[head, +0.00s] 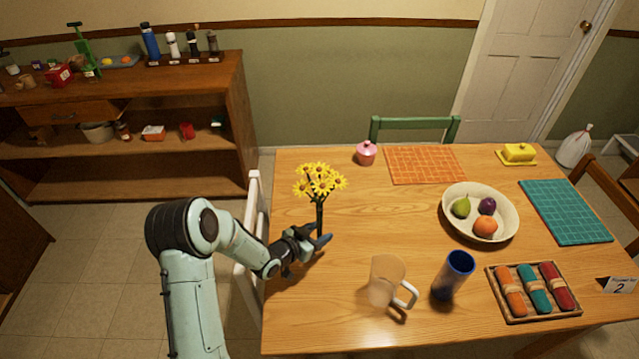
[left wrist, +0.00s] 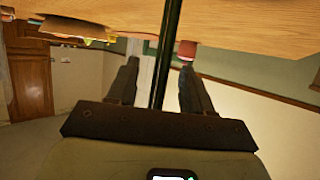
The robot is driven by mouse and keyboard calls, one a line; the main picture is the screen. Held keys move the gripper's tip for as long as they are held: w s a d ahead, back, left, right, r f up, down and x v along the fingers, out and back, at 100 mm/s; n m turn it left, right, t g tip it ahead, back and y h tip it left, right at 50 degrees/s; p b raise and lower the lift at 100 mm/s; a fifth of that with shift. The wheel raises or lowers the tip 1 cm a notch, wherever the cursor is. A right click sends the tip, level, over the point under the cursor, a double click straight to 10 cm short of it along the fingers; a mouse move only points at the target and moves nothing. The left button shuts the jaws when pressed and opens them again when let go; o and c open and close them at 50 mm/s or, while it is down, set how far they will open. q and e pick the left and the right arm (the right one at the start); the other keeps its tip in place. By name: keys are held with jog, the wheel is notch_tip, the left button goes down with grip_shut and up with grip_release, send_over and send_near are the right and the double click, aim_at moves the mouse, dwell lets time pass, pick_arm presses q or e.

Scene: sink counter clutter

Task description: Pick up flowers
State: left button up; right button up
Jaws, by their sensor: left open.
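The flowers (head: 320,181) are a bunch of yellow blooms on a dark stem, upright at the left part of the wooden table. My left gripper (head: 316,238) is at the lower part of the stem. In the left wrist view the dark green stem (left wrist: 168,55) passes between the two fingers of my left gripper (left wrist: 158,75), with gaps visible on both sides. The gripper is open around the stem. The foot of the stem is hidden behind the gripper in the head view. My right gripper is not in view.
A clear mug (head: 384,282) and a blue cup (head: 453,274) stand to the right of my gripper. A fruit bowl (head: 451,226), a pink pot (head: 366,153) and a napkin tray (head: 493,300) are also on the table (head: 292,320). A white chair (head: 250,245) stands at the table's left edge.

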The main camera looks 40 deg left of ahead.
pick_arm(q)
jog(key=shift+w+d+f, duration=0.1)
jog(key=shift+w+f, duration=0.1)
jog(key=shift+w, duration=0.25)
jog(key=shift+s, duration=0.1)
grip_shut()
jog(key=shift+r, duration=0.1)
